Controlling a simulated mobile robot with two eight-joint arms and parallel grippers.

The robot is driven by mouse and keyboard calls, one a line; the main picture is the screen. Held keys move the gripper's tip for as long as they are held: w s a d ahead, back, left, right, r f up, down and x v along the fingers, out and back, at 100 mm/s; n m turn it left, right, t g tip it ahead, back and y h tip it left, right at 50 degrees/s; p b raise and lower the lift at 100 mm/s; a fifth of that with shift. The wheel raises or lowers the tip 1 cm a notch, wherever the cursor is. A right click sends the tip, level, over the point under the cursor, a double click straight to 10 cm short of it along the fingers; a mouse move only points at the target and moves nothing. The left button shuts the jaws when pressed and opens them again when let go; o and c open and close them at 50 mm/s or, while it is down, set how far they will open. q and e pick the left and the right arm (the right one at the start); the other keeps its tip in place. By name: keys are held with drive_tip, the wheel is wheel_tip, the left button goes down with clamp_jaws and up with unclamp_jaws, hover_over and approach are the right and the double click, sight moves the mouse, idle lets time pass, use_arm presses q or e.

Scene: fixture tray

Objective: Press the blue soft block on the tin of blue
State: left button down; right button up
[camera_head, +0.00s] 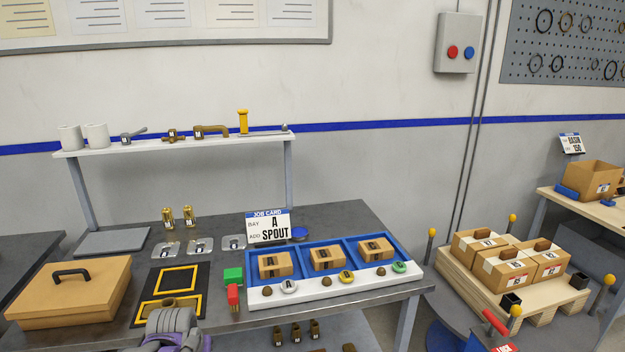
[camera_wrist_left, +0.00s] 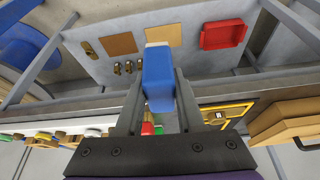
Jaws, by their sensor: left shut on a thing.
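The blue soft block (camera_wrist_left: 158,78) has a pale end and sits between the two fingers of my left gripper (camera_wrist_left: 160,100) in the left wrist view. The gripper is shut on it. In the head view only part of my left arm shows at the bottom edge; the fingers and block cannot be made out there. A round blue tin (camera_head: 300,233) lies on the grey table behind the blue tray, just right of the job card. It is well away from my left arm. My right gripper is not in view.
A green block (camera_head: 233,276) and a red block (camera_head: 234,295) stand left of the blue tray (camera_head: 307,252), which holds small cartons. The job card (camera_head: 268,226) stands beside the tin. A brown case (camera_head: 70,290) is at left. A shelf (camera_head: 180,143) spans the back.

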use_arm(q)
drive_tip(key=s+d+f+m+p, duration=0.1)
drive_tip(key=s+d+f, duration=0.1)
drive_tip(key=d+f, duration=0.5)
wheel_tip(320, 180, down, 6)
drive_tip(key=shift+s+d+r+m+h, duration=0.2)
drive_tip(key=shift+r+m+h, duration=0.1)
drive_tip(key=shift+m, duration=0.1)
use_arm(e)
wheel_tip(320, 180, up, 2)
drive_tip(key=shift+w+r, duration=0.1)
use_arm(q)
drive_tip(key=shift+a, duration=0.1)
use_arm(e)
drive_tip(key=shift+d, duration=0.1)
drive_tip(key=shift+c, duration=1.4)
